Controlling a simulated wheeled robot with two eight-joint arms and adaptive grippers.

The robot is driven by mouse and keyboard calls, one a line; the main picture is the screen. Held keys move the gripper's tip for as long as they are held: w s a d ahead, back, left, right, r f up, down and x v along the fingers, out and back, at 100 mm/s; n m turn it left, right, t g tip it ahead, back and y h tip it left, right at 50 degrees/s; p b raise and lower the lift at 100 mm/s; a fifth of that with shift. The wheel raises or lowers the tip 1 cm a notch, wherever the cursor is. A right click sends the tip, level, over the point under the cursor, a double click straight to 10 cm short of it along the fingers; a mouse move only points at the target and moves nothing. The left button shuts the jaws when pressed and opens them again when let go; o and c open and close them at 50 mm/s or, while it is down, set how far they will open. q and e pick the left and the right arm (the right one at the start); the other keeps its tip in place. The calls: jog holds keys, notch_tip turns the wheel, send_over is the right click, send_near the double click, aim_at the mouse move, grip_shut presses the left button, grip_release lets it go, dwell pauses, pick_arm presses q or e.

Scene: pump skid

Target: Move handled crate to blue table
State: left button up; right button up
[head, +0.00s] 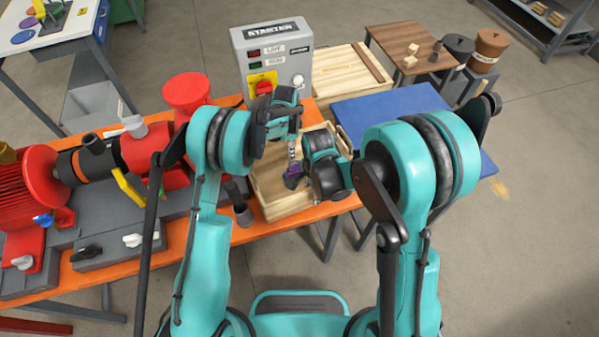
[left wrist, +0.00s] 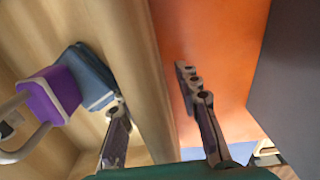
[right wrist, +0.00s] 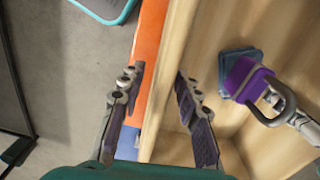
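The handled crate (head: 268,203) is a light wooden open box on the orange table (head: 110,268). My arms partly hide it in the head view. My left gripper (left wrist: 152,88) is open, with one finger inside the crate and the other outside, the crate wall (left wrist: 150,60) between them. My right gripper (right wrist: 158,80) is open in the same way around the opposite wall (right wrist: 176,45). A gap shows beside the wall in both wrist views. A purple padlock (right wrist: 246,78) with a blue-grey piece lies in the crate. The blue table (head: 375,112) is behind and right, its top bare where visible.
The grey starter box (head: 270,52) stands just behind the crate. Red pump parts (head: 150,150) fill the orange table's left side. A closed wooden crate (head: 318,80) stands beside the blue table. A brown table (head: 412,42) with small blocks is farther back.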

pick_arm(q)
jog(key=shift+f, duration=0.3)
pick_arm(e)
jog(key=shift+f, duration=0.35)
pick_arm(q)
grip_shut()
pick_arm(e)
grip_shut()
pick_arm(q)
jog(key=shift+r, duration=0.2)
pick_arm(e)
jog(key=shift+r, duration=0.2)
